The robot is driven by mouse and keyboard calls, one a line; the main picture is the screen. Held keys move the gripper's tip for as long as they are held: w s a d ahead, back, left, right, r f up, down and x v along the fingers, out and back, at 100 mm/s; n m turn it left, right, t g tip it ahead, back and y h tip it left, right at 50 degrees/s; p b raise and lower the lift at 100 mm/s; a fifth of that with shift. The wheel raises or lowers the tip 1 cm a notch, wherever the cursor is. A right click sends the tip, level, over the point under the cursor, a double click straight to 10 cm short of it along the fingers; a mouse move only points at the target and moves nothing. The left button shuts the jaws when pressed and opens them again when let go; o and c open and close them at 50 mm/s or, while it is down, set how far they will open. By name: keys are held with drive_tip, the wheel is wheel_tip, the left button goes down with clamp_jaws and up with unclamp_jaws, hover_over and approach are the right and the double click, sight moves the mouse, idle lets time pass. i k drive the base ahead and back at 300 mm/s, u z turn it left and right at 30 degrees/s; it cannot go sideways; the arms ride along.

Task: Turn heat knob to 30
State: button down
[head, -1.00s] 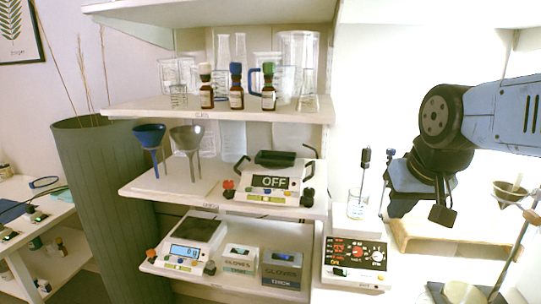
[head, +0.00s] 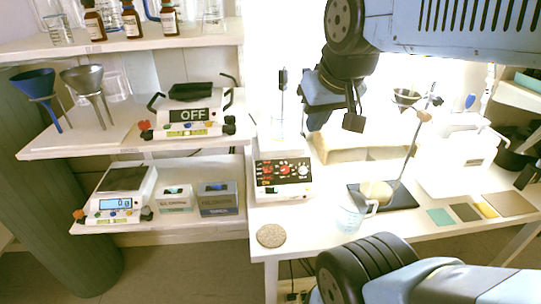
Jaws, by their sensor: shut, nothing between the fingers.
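The heating stirrer (head: 283,191) is a white box at the left end of the bench. Its black front panel has red displays at left, a red knob (head: 285,170) near the middle and a pale knob (head: 303,171) at right. Which is the heat knob, and their settings, are too small to read. A clear beaker (head: 287,128) stands on top of the stirrer, beside a dark upright probe. My gripper (head: 353,121) is shut and empty, up and to the right of the stirrer in the picture, apart from both knobs.
A shelf (head: 200,149) at left holds an appliance reading OFF (head: 195,115), and a scale (head: 122,192) stands below it. A round cork mat (head: 271,236) lies in front of the stirrer. A glass jug (head: 350,217) and a stand (head: 405,160) are to its right.

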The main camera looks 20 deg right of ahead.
sight(284, 170)
drive_tip(key=z, duration=0.7)
drive_tip(key=k, duration=1.4)
drive_tip(key=u, duration=0.4)
drive_tip(key=i, duration=1)
drive_tip(key=z, duration=0.1)
